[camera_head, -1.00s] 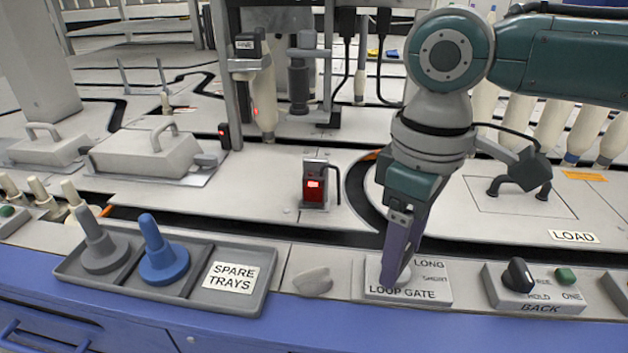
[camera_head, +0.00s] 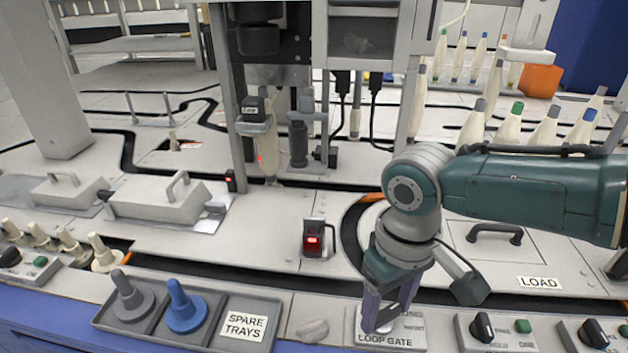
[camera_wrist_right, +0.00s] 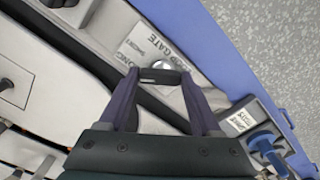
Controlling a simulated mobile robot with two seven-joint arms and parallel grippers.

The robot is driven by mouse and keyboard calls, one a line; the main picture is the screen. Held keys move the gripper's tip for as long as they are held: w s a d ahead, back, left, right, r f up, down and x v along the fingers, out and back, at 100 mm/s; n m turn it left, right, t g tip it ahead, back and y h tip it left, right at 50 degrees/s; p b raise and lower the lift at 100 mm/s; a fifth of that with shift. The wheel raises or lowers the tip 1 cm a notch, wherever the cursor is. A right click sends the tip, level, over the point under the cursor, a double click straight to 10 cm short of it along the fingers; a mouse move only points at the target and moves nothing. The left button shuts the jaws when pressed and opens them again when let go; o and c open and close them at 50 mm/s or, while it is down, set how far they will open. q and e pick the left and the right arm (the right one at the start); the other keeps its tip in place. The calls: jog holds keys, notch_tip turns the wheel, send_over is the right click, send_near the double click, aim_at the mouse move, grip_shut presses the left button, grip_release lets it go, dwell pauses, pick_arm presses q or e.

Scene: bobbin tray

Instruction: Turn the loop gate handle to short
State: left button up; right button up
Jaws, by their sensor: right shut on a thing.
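The loop gate panel (camera_head: 405,338) is a light grey block on the front ledge in the head view, with LOOP GATE in front and LONG and SHORT, partly hidden, behind. It also shows in the right wrist view (camera_wrist_right: 147,43). My right gripper (camera_head: 384,325) points down at its left part, with its two purple fingers on either side of the loop gate handle. The handle is mostly hidden by the fingers, so I cannot tell which word it points at. In the right wrist view the fingertips (camera_wrist_right: 160,76) are apart with a dark bar between them. My left gripper is not in view.
A grey lump (camera_head: 313,331) lies just left of the panel. The spare trays holder (camera_head: 205,335) with a grey and a blue peg is further left. A red-lit sensor (camera_head: 313,238) stands behind.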

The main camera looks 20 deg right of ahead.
aim_at(387, 313)
jog(key=m+p, duration=0.2)
jog(key=m, duration=0.1)
jog(key=shift+s+r+m, duration=0.1)
jog(key=shift+m, duration=0.2)
jog(key=shift+m+p, duration=0.7)
jog(key=shift+m, duration=1.1)
jog(key=o, duration=1.4)
notch_tip(387, 313, up, 10)
jog(key=p, duration=0.9)
